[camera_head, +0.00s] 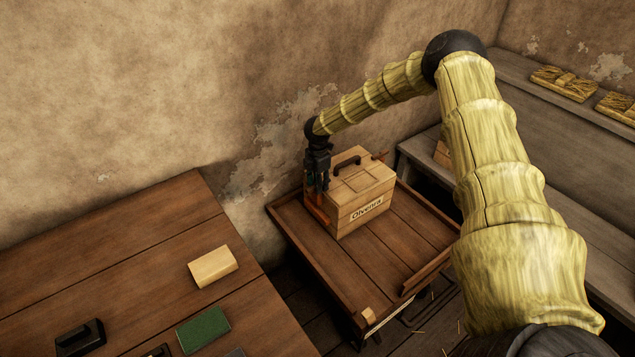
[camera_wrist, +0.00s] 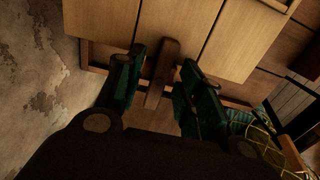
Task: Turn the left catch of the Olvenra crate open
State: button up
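My gripper (camera_head: 318,188) points down at the crate's left side. In the wrist view, a brown wooden bar, seemingly the left catch (camera_wrist: 162,75), lies between the two fingers of my gripper (camera_wrist: 158,66). The fingers are apart, with a gap visible on each side of the bar. The crate's planks (camera_wrist: 175,22) fill the top of that view. In the head view my gripper largely hides the left catch.
The crate stands on a brown wooden cart (camera_head: 405,250) with raised edges. A table (camera_head: 130,270) at the left holds a tan block (camera_head: 212,266) and a green block (camera_head: 203,329). A grey bench (camera_head: 560,190) runs along the right. The wall is close behind my gripper.

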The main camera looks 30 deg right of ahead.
grip_shut()
jog(key=shift+m, duration=0.4)
jog(key=m+b, duration=0.1)
jog(key=m, duration=0.2)
jog(key=shift+m, duration=0.4)
jog(key=m+b, duration=0.1)
jog(key=m, duration=0.3)
jog(key=shift+s, duration=0.15)
jog(key=m+b, duration=0.1)
jog(key=m, duration=0.4)
jog(key=shift+a, duration=0.1)
jog(key=m+b, duration=0.1)
jog(key=m, duration=0.3)
jog(key=shift+s, duration=0.1)
jog(key=shift+m, duration=0.3)
